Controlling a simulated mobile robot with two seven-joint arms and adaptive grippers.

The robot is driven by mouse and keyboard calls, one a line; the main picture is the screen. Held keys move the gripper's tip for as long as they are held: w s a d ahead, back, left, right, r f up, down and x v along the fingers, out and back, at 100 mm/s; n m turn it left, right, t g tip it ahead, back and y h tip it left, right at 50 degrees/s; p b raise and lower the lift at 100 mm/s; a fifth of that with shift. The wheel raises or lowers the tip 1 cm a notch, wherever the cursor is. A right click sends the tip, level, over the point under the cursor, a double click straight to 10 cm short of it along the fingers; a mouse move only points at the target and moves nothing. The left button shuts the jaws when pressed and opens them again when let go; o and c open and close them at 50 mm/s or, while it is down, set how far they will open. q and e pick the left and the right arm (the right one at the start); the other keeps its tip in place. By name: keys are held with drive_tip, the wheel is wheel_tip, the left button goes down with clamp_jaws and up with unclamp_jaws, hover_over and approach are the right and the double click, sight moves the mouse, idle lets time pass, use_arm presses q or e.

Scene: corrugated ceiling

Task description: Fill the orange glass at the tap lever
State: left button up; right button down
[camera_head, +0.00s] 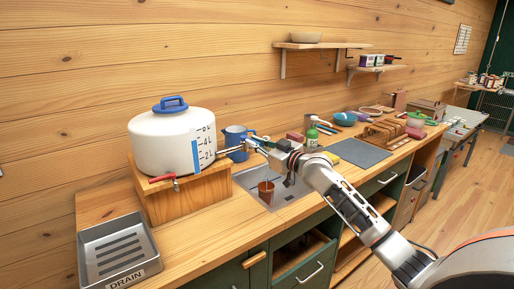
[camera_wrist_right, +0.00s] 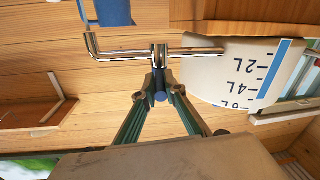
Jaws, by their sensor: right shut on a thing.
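The orange glass (camera_head: 266,190) stands in the sink (camera_head: 282,196), below my right gripper. My right gripper (camera_head: 250,143) is shut at a chrome bar (camera_head: 229,150) between the white drink tank (camera_head: 172,142) and the sink. The tank also shows there, upside down (camera_wrist_right: 235,75). A red lever (camera_head: 162,178) is at the tank's front. No stream of water can be made out. My left gripper is out of view.
A drain tray (camera_head: 118,248) lies at the front left. A green bottle (camera_head: 312,138) and a grey mat (camera_head: 358,152) are right of the sink. Open counter (camera_head: 195,235) lies before the tank's wooden stand.

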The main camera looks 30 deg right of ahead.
drive_tip(key=c, duration=2.1)
unclamp_jaws()
drive_tip(key=shift+a, duration=0.1)
drive_tip(key=s, duration=0.4)
drive_tip(key=s+d, duration=0.1)
drive_tip(key=s, duration=0.3)
drive_tip(key=s+d, duration=0.1)
drive_tip(key=s, duration=0.2)
drive_tip(key=shift+s+d, duration=0.25)
drive_tip(key=shift+s, duration=0.15)
